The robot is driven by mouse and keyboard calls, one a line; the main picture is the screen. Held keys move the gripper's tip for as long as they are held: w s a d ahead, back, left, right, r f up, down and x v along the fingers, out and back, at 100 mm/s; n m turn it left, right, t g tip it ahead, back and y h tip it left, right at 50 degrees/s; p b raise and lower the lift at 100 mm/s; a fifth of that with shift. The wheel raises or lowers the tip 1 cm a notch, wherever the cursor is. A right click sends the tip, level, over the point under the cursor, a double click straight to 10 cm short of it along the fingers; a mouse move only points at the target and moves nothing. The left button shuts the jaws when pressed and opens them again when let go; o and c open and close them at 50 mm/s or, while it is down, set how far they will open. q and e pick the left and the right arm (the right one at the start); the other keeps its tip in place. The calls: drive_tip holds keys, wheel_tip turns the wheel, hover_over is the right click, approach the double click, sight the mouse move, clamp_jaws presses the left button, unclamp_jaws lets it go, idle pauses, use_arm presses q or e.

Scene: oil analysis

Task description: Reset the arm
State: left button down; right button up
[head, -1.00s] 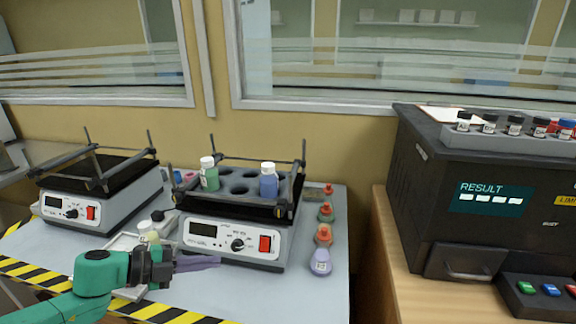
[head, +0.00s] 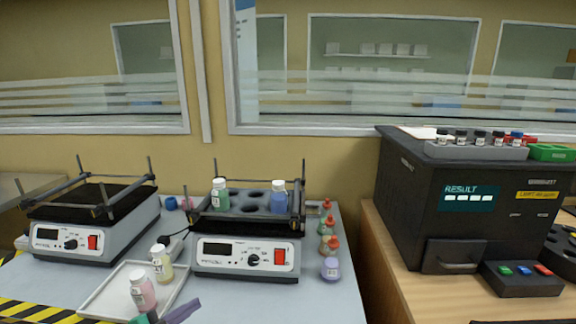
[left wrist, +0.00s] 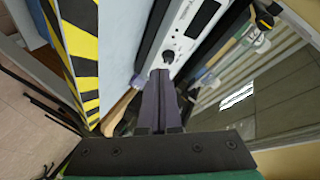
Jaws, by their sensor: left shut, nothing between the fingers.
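My left gripper (head: 180,311) shows at the bottom of the head view, in front of the white tray. In the left wrist view its dark fingers (left wrist: 159,105) lie together, shut with nothing between them. The fingers point toward the front of a shaker with a knob. My right gripper is in neither view.
A white tray (head: 104,296) holds a pink bottle (head: 143,291) and a yellowish bottle (head: 162,264). The right shaker (head: 222,272) carries a green bottle (head: 220,195) and a blue bottle (head: 279,197). An empty-topped shaker (head: 75,258) stands left. A black analyser (head: 410,215) stands right.

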use_arm(q)
drive_tip(key=f+n+y, duration=0.1)
drive_tip(key=s+f+n+y, duration=0.1)
drive_tip(key=n, duration=0.1)
drive_tip(key=a+f+n+y, duration=0.1)
drive_tip(key=n, duration=0.1)
drive_tip(key=shift+s+f+y, duration=0.2)
drive_tip(key=shift+s+y, duration=0.1)
drive_tip(key=shift+s, duration=0.1)
drive_tip(key=s+f+n+g+y, duration=0.2)
drive_tip(key=s+f+n+g, duration=0.25)
drive_tip(key=s, duration=0.45)
drive_tip(key=s+f+n+g+y, duration=0.1)
drive_tip(key=s+f+n+g, duration=0.35)
drive_tip(key=s, duration=0.55)
wheel_tip(320, 180, down, 20)
drive_tip(key=s+g+p, duration=0.2)
drive_tip(key=s+p, duration=0.1)
drive_tip(key=s+a+f+p, duration=0.2)
drive_tip(key=s+f, duration=0.9)
drive_tip(key=s, duration=0.4)
drive_tip(key=shift+s+a+f+g+p, duration=0.3)
drive_tip(key=shift+s+f+g+p, duration=0.1)
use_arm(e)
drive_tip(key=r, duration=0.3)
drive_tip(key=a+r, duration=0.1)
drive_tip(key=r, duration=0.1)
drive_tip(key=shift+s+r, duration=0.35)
